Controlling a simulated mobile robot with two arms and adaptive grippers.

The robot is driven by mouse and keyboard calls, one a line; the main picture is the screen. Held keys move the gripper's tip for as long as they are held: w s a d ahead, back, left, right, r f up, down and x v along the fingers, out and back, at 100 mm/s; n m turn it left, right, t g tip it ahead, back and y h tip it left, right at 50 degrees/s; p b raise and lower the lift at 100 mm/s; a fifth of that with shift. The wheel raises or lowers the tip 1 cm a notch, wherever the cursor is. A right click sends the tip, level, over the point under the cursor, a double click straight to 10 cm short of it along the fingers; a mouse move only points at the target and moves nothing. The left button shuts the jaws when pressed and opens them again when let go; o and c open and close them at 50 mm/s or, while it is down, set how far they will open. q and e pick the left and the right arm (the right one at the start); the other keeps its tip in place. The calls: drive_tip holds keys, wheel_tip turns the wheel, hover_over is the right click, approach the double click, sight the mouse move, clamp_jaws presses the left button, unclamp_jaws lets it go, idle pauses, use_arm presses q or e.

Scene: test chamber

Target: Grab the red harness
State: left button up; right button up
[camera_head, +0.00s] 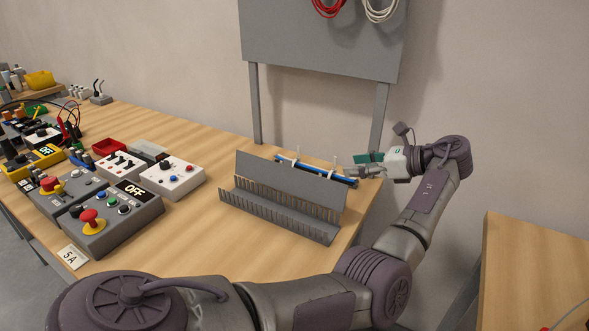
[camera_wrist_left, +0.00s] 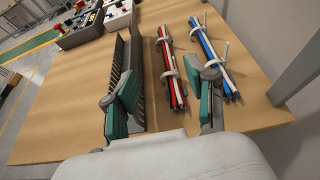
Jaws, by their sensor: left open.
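The red harness (camera_wrist_left: 172,72), a bundle of red and dark strands with white ties, lies on the wooden table in the left wrist view. In the head view it is hidden behind the grey slotted duct. My left gripper (camera_head: 362,166) is open at the table's right end. In the left wrist view its two green-padded fingers (camera_wrist_left: 163,88) point along the table, one on each side of the red harness's near end. I cannot tell the height gap. A blue harness (camera_wrist_left: 211,50) lies just right of the red one; it also shows in the head view (camera_head: 322,171). My right gripper is not in view.
The grey slotted duct (camera_head: 283,206) stands close left of the harnesses. Control boxes (camera_head: 110,220) with buttons fill the table's left side. A grey board (camera_head: 320,45) behind holds red and white cable coils. Another wooden table (camera_head: 535,260) stands at the right.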

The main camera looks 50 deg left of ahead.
use_arm(q)
drive_tip(key=f+b, duration=0.1)
drive_tip(key=f, duration=0.1)
drive_tip(key=f+b, duration=0.4)
drive_tip(key=shift+w+a, duration=0.15)
drive_tip(key=shift+a, duration=0.5)
drive_tip(key=x, duration=0.7)
drive_tip(key=shift+a+p, duration=0.2)
drive_tip(key=shift+p, duration=0.1)
drive_tip(key=shift+s+a+f, duration=0.25)
drive_tip(key=shift+a+f, duration=0.05)
drive_tip(key=shift+a, duration=0.05)
drive_tip(key=x, duration=0.5)
drive_tip(key=shift+w+d+f, duration=0.1)
drive_tip(key=shift+d+f, duration=0.05)
drive_tip(key=shift+f, duration=0.1)
drive_tip(key=c, duration=0.9)
clamp_jaws()
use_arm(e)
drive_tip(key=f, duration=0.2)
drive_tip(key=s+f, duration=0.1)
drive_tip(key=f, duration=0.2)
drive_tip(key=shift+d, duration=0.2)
